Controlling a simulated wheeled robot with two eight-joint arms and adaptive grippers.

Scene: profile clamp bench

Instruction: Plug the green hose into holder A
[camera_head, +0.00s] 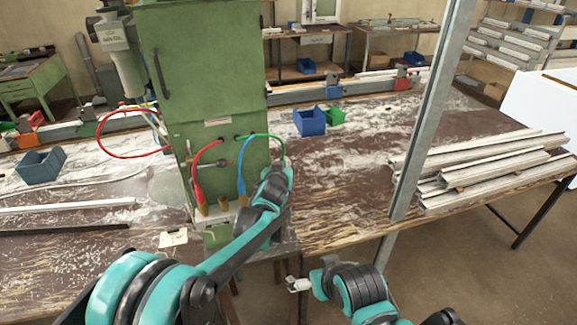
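The green hose (264,136) comes out of the front of the green cabinet (204,60) and arcs right and down to my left gripper (278,176). Its lower end is hidden there. My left arm's links cover the fingers, so I cannot see whether they grip the hose. A red hose (195,165) and a blue hose (239,170) run down to brass-coloured fittings at the cabinet's foot. A small fitting (223,203) stands between them. No letter A is legible. My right gripper (297,285) is low, in front of the bench, away from the hoses; its fingers are too small to read.
A grey upright post (425,120) stands right of the cabinet. Metal profiles (485,170) lie stacked on the bench at right. Blue (309,122) and green (335,115) bins stand behind. The bench top between cabinet and post is mostly clear.

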